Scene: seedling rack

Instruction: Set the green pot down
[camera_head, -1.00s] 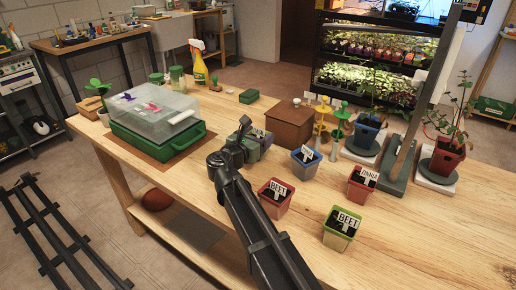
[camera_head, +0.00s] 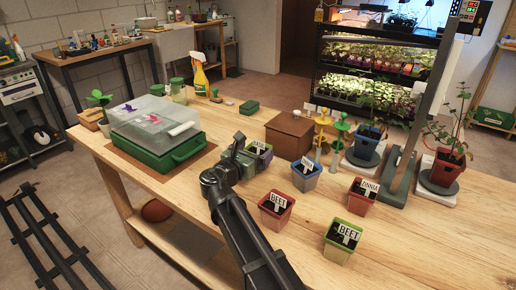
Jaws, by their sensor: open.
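A green pot (camera_head: 342,243) with a white BEET label stands upright on the wooden bench (camera_head: 420,235), at the front right of the row of pots.
A red BEET pot (camera_head: 275,211), a blue pot (camera_head: 306,177) and a red ZINNIA pot (camera_head: 362,198) stand nearby. Behind are a brown box (camera_head: 288,136) and potted plants. A green propagator case (camera_head: 155,140) is at left. The bench's right front is clear.

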